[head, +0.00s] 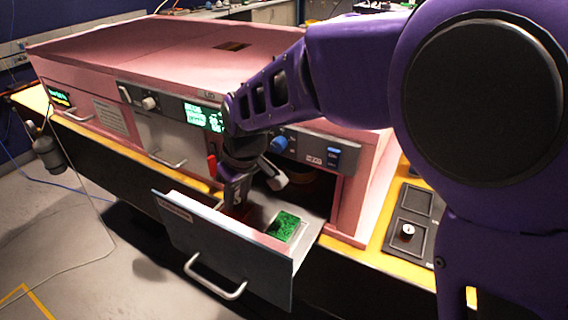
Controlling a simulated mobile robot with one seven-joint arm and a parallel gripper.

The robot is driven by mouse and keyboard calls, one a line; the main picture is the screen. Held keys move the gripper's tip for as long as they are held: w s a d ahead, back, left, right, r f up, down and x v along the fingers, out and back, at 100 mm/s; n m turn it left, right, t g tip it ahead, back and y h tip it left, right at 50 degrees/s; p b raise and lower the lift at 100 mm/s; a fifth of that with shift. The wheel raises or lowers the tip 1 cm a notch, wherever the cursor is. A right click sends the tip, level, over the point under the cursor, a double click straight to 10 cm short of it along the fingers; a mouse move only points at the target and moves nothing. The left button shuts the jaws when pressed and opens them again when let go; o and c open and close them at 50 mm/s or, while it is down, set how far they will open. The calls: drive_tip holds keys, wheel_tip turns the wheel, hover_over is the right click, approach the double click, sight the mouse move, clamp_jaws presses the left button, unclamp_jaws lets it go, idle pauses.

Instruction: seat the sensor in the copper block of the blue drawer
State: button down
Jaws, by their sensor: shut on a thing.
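The blue drawer (228,256) is pulled open at the front of the pink foam enclosure, its grey-blue front facing me with a pale bar handle. My gripper (235,192) points down over the left part of the open drawer, close behind the front panel. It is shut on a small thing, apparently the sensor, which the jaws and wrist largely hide. The copper block is not clearly visible; a dark reddish patch lies under the fingers, partly behind the drawer front. I cannot tell whether the sensor touches the block.
A green circuit board (285,226) lies in the drawer, right of my gripper. The pink enclosure (180,58) rises behind, with a closed grey drawer (163,140) at left. A dark tray (412,212) holding a small white-topped part (407,233) is at right on the yellow bench edge.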

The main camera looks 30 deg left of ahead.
drive_tip(key=shift+f, duration=0.2)
drive_tip(key=shift+f, duration=0.15)
drive_tip(key=c, duration=0.5)
unclamp_jaws()
drive_tip(key=shift+r, duration=0.45)
drive_tip(key=p+v, duration=0.1)
drive_tip(key=v, duration=1)
drive_tip(key=shift+d+r, duration=0.15)
drive_tip(key=shift+r, duration=0.15)
